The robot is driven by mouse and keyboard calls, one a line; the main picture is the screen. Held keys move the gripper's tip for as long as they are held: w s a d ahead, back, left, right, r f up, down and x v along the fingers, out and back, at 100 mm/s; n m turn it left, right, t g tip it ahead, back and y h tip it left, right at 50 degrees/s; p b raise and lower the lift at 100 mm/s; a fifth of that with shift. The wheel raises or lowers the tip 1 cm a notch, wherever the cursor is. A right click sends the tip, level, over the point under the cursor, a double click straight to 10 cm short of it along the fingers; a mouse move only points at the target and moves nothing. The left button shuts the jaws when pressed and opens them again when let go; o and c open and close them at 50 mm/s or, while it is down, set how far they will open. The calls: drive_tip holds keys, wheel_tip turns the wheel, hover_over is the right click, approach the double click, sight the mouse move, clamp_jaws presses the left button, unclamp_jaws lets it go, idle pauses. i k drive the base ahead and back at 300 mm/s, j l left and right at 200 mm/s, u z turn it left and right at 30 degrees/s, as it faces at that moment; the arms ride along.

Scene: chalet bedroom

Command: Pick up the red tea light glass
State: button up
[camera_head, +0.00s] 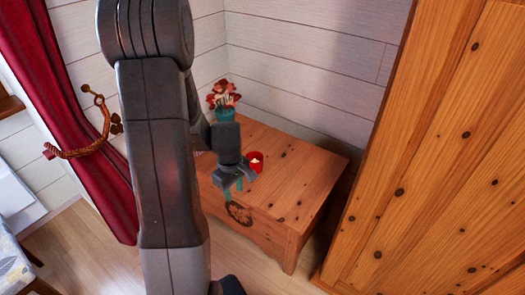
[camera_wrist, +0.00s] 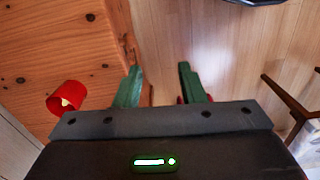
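The red tea light glass (camera_head: 256,161) stands on top of the wooden chest (camera_head: 300,175), close to my gripper's right side in the head view. In the wrist view the glass (camera_wrist: 66,98) lies left of both fingers, with a pale candle inside; its lower part is partly cut off by my gripper body. My gripper (camera_head: 234,189) is near the chest's front edge. Its two green fingers (camera_wrist: 160,68) are apart and empty, with floor showing between them.
A teal pot with red flowers (camera_head: 224,100) stands at the back of the chest. A tall wooden cupboard (camera_head: 430,150) is at right, a red curtain (camera_head: 90,120) at left. The chest top right of the glass is clear.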

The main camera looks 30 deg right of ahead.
sight(258, 166)
drive_tip(key=i+l+z, duration=0.15)
drive_tip(key=i+z, duration=0.15)
drive_tip(key=i, duration=0.2)
drive_tip(key=i+z, duration=0.3)
drive_tip(key=i, duration=0.2)
